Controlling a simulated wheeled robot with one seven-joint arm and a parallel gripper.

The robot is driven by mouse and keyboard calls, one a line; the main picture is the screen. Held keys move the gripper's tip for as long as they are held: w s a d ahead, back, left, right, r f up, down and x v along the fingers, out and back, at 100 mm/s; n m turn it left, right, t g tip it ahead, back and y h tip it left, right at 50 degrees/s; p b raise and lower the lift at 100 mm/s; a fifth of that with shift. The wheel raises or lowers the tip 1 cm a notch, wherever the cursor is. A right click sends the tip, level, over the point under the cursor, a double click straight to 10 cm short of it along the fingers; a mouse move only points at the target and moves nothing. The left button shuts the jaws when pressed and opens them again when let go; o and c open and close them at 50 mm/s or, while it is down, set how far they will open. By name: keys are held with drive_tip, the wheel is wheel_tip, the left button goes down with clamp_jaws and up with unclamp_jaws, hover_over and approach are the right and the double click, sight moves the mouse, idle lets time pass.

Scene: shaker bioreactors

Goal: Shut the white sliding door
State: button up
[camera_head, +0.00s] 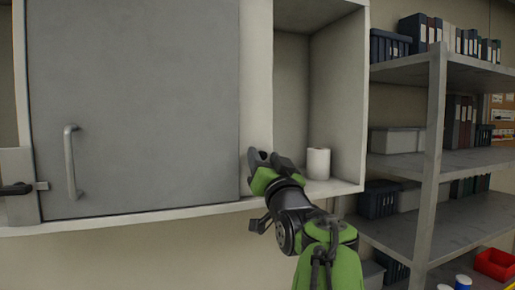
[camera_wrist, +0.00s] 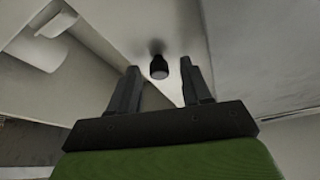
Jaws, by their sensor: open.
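The white sliding door (camera_head: 256,80) shows in the head view as a pale upright strip between a grey panel and an open cabinet bay. The bay to its right is uncovered. In the wrist view, a dark round knob (camera_wrist: 159,67) stands out from a pale surface (camera_wrist: 120,25) that seems to be this door. My gripper (camera_head: 266,157) is in front of the door's lower part. In the wrist view my gripper (camera_wrist: 161,80) is open, and the knob appears between its fingertips. I cannot tell whether they touch it. The knob is not visible in the head view.
A grey panel (camera_head: 140,100) with a bar handle (camera_head: 71,162) covers the cabinet's left part. A white roll (camera_head: 318,163) stands on the open bay's floor. Metal shelves (camera_head: 435,130) with binders and boxes stand at the right, with a red bin (camera_head: 495,264) low down.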

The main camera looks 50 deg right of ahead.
drive_tip(key=shift+c, duration=0.6)
drive_tip(key=shift+f, duration=0.1)
clamp_jaws()
